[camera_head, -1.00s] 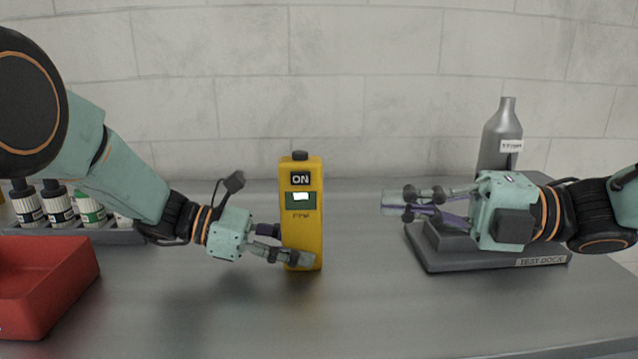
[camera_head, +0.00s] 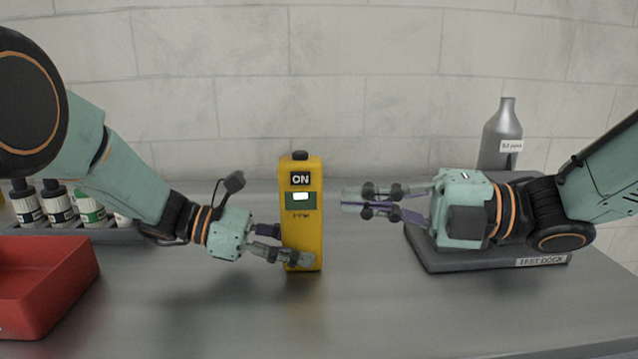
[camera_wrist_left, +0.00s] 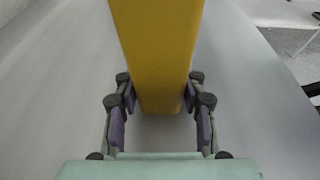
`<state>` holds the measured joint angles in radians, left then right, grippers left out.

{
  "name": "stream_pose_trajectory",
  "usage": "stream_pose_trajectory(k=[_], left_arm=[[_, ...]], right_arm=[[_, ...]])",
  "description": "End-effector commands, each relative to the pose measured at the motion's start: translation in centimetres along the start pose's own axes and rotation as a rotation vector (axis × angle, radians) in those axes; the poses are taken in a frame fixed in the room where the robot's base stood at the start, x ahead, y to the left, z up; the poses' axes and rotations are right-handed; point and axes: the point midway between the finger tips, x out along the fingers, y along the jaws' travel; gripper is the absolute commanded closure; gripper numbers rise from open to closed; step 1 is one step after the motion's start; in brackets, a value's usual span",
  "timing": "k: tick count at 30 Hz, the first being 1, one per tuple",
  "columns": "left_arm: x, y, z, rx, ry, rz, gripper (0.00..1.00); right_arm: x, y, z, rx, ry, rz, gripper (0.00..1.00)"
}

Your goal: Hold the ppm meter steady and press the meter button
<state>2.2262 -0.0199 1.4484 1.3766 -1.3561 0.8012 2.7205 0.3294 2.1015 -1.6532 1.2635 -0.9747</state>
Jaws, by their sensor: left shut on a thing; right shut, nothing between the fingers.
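The yellow ppm meter (camera_head: 304,235) stands upright on the grey table in the middle of the head view. It has a dark label reading ON, a small screen with a lit white patch, and a dark button (camera_head: 300,155) on top. My left gripper (camera_head: 292,244) is shut on the lower part of the meter from the left. In the left wrist view the meter (camera_wrist_left: 158,50) stands between the two fingers. My right gripper (camera_head: 352,199) is shut and empty, a little to the right of the meter and apart from it, below the button's height.
A grey test dock (camera_head: 440,262) with a grey bottle (camera_head: 502,135) stands at the right, partly behind my right arm. A red bin (camera_head: 45,285) is at the left front. Several small bottles (camera_head: 60,205) stand in a rack behind it. The front middle of the table is clear.

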Motion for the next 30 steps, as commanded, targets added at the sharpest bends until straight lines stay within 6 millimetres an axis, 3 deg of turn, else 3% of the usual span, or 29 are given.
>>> stream_pose_trajectory(k=[15, 21, 30], left_arm=[[0.0, 0.0, 0.1, 0.001, -0.001, 0.0, 0.77], [0.0, 0.0, 0.1, 0.001, -0.001, 0.0, 0.77], [0.0, 0.0, 0.0, 0.0, -0.001, 0.0, 0.77]], right_arm=[[5.3, -0.1, 0.0, -0.003, 0.002, -0.004, 1.0], [5.9, 0.0, 2.5, -0.002, 0.0, 0.001, 1.0], [6.2, 0.0, 3.9, -0.001, 0.0, 0.001, 1.0]])
